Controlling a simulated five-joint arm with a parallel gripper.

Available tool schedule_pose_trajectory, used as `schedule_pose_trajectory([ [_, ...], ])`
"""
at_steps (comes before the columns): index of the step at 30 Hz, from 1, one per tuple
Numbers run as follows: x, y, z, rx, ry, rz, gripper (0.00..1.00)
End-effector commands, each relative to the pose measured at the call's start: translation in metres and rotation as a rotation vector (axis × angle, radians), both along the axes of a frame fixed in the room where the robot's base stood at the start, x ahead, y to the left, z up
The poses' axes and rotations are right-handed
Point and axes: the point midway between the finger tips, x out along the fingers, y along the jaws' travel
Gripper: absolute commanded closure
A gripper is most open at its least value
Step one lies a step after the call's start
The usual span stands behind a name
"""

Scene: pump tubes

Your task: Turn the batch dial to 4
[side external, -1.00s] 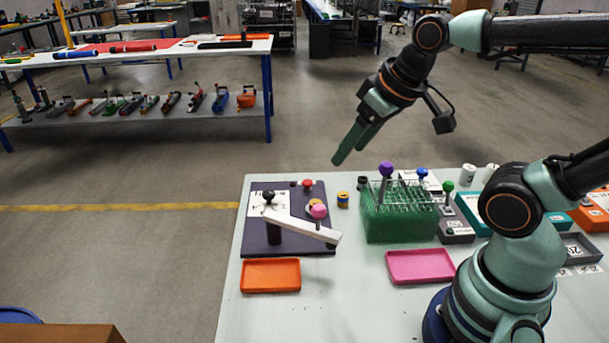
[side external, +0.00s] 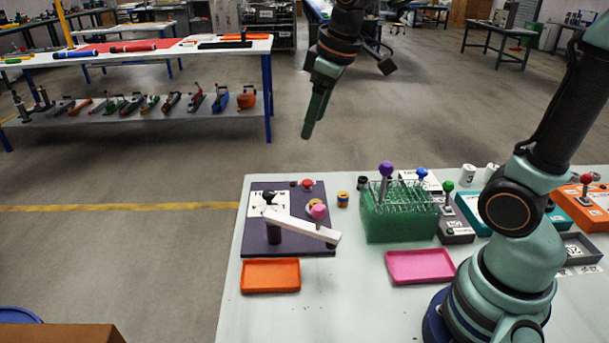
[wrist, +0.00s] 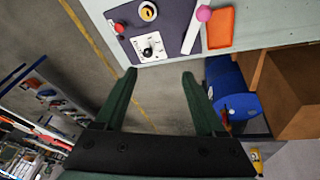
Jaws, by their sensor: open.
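A dark purple board (side external: 288,250) lies at the left end of the table. On it a black knob (side external: 269,196) stands over a white marked card (side external: 256,210); this looks like the batch dial. Both the black knob (wrist: 148,51) and the card show in the wrist view. The marks are too small to read, so I cannot tell the setting. My gripper (side external: 307,137) is high above and behind the board, apart from everything. In the wrist view its two green fingers (wrist: 158,74) are spread and empty.
A green tube rack (side external: 400,224), an orange tray (side external: 270,277) and a pink tray (side external: 420,267) stand nearby.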

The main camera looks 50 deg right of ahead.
Motion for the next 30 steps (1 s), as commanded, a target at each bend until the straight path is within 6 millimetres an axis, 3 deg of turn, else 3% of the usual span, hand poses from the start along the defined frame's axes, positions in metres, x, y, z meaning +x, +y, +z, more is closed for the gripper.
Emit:
schedule_pose_trajectory([
  [8,0.071,-0.004,-0.022,-0.074,0.125,0.271,0.28],
  [18,0.140,-0.010,-0.087,-0.117,0.257,0.609,0.28],
  [24,0.158,-0.012,-0.118,-0.122,0.302,0.738,0.28],
  [30,0.162,-0.012,-0.130,-0.123,0.312,0.775,0.28],
])
